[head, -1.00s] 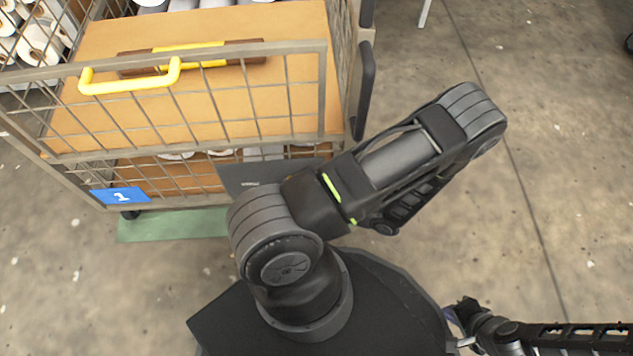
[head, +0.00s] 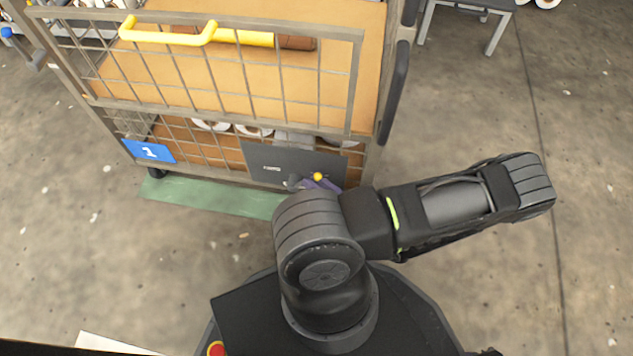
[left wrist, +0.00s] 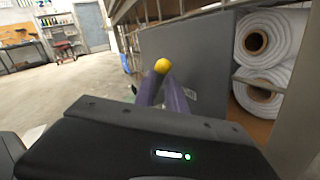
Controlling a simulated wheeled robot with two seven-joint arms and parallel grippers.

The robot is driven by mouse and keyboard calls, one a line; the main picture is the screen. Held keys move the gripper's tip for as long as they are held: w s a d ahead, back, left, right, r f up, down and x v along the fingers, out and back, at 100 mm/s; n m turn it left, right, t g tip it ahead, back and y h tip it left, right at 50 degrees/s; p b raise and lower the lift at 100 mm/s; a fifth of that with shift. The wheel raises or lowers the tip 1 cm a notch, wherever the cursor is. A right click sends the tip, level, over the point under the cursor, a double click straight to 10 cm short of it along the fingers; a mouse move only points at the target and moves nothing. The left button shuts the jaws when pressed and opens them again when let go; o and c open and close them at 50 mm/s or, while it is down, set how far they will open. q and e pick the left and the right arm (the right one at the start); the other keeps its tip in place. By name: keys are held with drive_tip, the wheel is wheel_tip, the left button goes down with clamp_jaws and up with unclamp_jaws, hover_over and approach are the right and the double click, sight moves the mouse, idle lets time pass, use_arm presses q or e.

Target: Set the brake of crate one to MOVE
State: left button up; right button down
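Crate one is a wire-sided roll cage (head: 363,75) with a blue number 1 sign (head: 148,151). A dark grey panel (head: 255,160) with a small white label sits low on its near side, and also shows in the left wrist view (left wrist: 205,50). A yellow knob (head: 318,176) is in front of the panel's lower right part. My left gripper (head: 316,183) has purple fingers at this knob. In the left wrist view the knob (left wrist: 163,65) appears at the fingertips (left wrist: 162,78); I cannot tell whether they grip it. The brake's setting is unreadable. My right gripper is not visible.
The cage holds white rolls (left wrist: 270,35) and orange-brown shelves (head: 300,80). A grey stool (head: 465,15) stands at the back right. The floor on the right is open.

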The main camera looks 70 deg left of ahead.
use_arm(q)
drive_tip(key=shift+o, duration=0.3)
drive_tip(key=p+v, duration=0.1)
drive_tip(key=v, duration=0.6)
drive_tip(key=shift+w+d+p, duration=0.2)
drive_tip(key=shift+d+p, duration=0.15)
drive_tip(key=shift+p, duration=0.05)
